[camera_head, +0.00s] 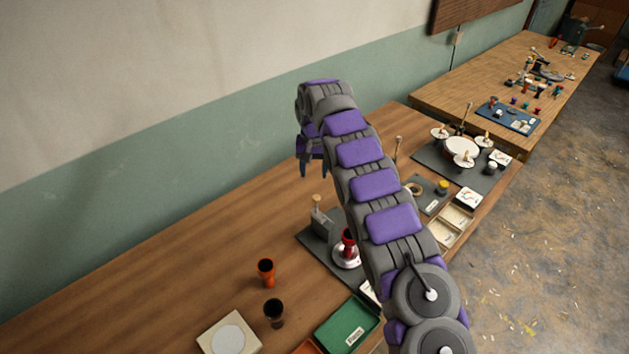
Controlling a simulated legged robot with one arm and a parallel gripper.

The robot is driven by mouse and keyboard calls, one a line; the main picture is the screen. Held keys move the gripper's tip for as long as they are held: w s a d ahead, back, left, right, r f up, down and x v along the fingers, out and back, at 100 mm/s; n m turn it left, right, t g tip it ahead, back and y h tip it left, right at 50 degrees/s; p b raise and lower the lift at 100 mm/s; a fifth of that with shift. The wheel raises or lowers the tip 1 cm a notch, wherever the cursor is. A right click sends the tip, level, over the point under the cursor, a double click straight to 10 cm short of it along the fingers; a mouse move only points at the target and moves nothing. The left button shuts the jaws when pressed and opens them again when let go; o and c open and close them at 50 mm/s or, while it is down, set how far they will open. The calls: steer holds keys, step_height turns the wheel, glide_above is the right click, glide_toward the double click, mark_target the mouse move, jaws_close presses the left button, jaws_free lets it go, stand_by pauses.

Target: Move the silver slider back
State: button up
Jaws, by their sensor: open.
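A dark board (312,239) lies on the wooden table near the middle of the view. A grey metallic block (320,222) with an upright peg stands on it; this looks like the silver slider, but it is too small to be sure. Beside it on the board, a red goblet-shaped piece (348,241) stands on a round silver base (346,259), partly hidden by my arm. My gripper (313,170) is open and empty, fingers pointing down. In the picture it appears above the grey block, apart from it.
An orange cup (266,272), a black cup (274,312), a green tray (347,325) and a pale square with a white disc (229,335) are at the front. Another dark board (434,158) with discs lies at the right. The table's left side is clear.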

step_height(320, 180, up, 7)
steer(key=p, duration=0.2)
stand_by(0.7)
